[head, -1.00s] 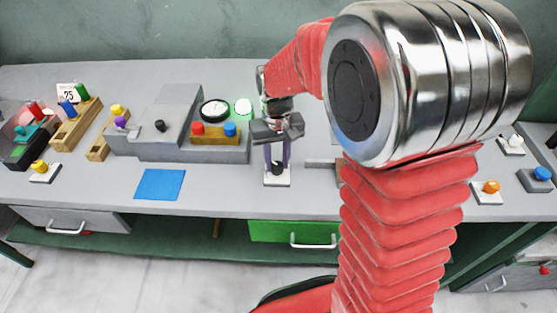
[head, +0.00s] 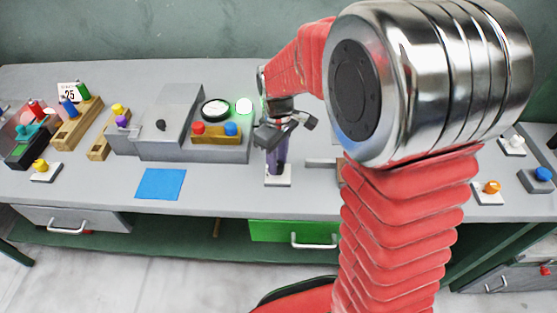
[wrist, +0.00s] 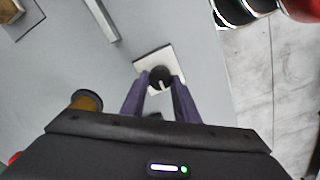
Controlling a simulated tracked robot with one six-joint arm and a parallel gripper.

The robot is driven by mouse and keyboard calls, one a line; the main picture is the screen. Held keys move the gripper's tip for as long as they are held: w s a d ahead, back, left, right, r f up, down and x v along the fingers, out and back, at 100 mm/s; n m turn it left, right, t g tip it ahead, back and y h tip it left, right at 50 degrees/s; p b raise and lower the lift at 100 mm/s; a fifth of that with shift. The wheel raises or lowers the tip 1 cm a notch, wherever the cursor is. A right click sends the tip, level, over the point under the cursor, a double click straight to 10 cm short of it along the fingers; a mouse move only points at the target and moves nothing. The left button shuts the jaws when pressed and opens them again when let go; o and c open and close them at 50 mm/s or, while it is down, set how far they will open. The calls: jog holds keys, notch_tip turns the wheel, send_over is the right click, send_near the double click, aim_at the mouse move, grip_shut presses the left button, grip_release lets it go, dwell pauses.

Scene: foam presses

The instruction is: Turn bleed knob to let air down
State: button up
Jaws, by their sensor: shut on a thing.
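The bleed knob is a small black knob (wrist: 160,76) with a white mark, on a square white plate (wrist: 149,60). In the head view its plate (head: 278,182) sits near the bench's front edge; the knob itself is mostly hidden there by my fingers. My gripper (head: 277,168) points down over the plate. Its two purple fingers (wrist: 159,88) are shut on the knob, one on each side in the wrist view. A round white-faced gauge (head: 216,110) stands behind to the left, its reading too small to tell.
A green lamp (head: 244,106) glows beside the gauge. A grey press (head: 175,125) and a wooden block with red and blue knobs (head: 216,134) stand left of my gripper. A blue mat (head: 160,184) lies in front. An orange knob (head: 491,187) is at the right.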

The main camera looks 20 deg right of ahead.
jog(key=shift+s+f, duration=0.15)
jog(key=shift+s, duration=0.1)
jog(key=o, duration=0.8)
jog(key=shift+c, duration=0.2)
jog(key=o, duration=0.3)
jog(key=shift+w, duration=0.15)
jog(key=shift+r, duration=0.25)
jog(key=shift+w+r, duration=0.1)
jog(key=shift+r, duration=0.55)
notch_tip(320, 180, up, 12)
